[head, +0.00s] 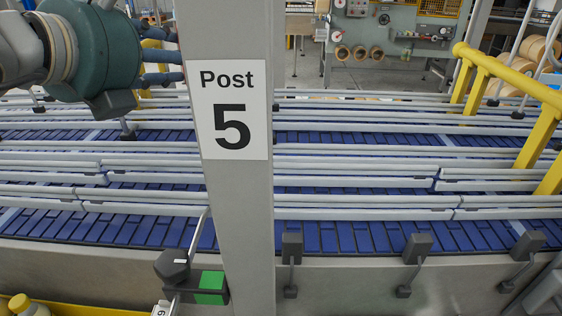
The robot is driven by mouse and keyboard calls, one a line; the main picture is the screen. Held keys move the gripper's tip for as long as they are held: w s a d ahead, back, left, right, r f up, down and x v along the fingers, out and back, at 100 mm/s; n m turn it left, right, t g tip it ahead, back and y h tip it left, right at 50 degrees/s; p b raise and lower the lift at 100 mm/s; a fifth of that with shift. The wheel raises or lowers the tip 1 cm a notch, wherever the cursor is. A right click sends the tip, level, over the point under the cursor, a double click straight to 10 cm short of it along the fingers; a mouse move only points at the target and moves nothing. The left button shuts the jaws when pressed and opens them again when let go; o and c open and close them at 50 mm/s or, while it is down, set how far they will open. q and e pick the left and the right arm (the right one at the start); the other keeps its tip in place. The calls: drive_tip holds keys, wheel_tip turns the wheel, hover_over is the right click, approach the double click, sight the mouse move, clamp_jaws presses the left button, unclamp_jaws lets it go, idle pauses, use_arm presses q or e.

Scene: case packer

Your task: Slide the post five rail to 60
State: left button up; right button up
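The grey post (235,200) stands upright in the middle of the head view, with a white sign (227,110) reading "Post 5". At its lower left is a black knob (172,266) on a dark clamp, beside a green block (210,287). A thin metal rod (199,236) slants up from the clamp toward the rails. The rail's setting cannot be read.
Light guide rails (370,200) run across the blue conveyor (350,237). Black clamps (417,249) line its front edge to the right. A yellow frame (540,140) stands at right. A grey and teal rounded body (95,50) fills the upper left; whether it is mine is unclear.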

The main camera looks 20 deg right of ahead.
use_arm(q)
drive_tip(key=shift+d+r, duration=0.1)
drive_tip(key=shift+r, duration=0.1)
drive_tip(key=shift+s, duration=0.1)
drive_tip(key=b+v, duration=0.2)
drive_tip(key=v, duration=0.5)
idle(0.6)
drive_tip(key=shift+r, duration=0.1)
